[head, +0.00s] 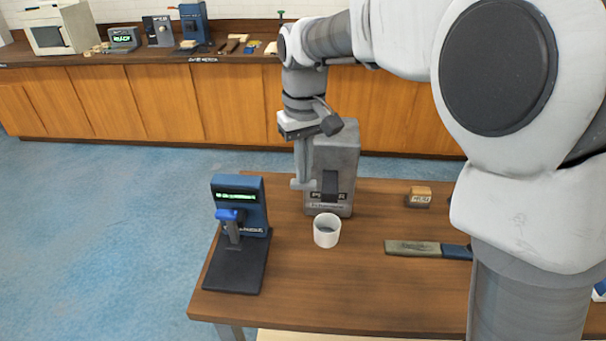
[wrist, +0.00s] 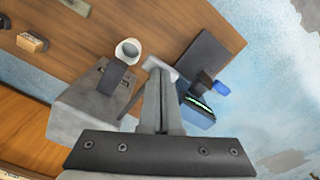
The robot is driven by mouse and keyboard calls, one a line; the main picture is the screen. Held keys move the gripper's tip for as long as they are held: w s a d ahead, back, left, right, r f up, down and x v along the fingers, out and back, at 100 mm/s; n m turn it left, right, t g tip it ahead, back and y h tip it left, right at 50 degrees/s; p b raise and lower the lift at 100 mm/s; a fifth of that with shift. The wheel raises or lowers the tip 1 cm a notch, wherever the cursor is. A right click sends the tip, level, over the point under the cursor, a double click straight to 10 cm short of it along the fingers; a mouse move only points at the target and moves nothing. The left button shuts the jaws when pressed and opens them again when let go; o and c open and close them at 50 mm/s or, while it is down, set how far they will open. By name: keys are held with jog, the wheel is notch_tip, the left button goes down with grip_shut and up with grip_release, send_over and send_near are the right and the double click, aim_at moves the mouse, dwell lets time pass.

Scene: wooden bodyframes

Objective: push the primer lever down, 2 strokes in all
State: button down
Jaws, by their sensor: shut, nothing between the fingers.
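A grey machine (head: 338,160) stands on the table with a dark lever-like part (head: 329,184) on its front; its label is too small to read surely. The machine also shows in the wrist view (wrist: 85,110), with its dark part (wrist: 115,77). A white cup (head: 327,231) stands in front of it, also in the wrist view (wrist: 128,51). A blue machine (head: 240,197) with a lit green display and a blue-tipped lever (head: 229,216) stands to the left. My gripper (head: 302,184) is shut and empty, pointing down near the grey machine's left side; I cannot tell whether they touch.
A small wooden block (head: 419,197) and a flat tool with a blue end (head: 420,249) lie on the table's right part. A back counter (head: 240,54) holds several devices and small items. The table between the blue machine and the cup is clear.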

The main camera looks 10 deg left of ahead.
aim_at(304, 188)
jog(key=shift+f+b, duration=1.45)
jog(key=shift+f, duration=1)
jog(key=shift+r+p, duration=3)
jog(key=shift+r, duration=0.4)
jog(key=shift+r, duration=0.1)
notch_tip(304, 188, up, 5)
jog(key=p, duration=0.4)
jog(key=s+d+r+m+t+b, duration=0.1)
jog(key=s+d+r+m+t, duration=0.1)
jog(key=s+d, duration=0.35)
jog(key=s+d+r+m+t, duration=0.1)
jog(key=s+d+r, duration=0.2)
jog(key=d, duration=0.5)
jog(key=s+d+f+m+t+b, duration=0.1)
jog(key=s+d+f+m+t, duration=0.1)
jog(key=s+d, duration=0.5)
jog(key=s+f+m, duration=0.1)
jog(key=s+f, duration=0.1)
jog(key=s, duration=0.2)
jog(key=shift+d+m+t, duration=0.3)
jog(key=shift+d, duration=0.1)
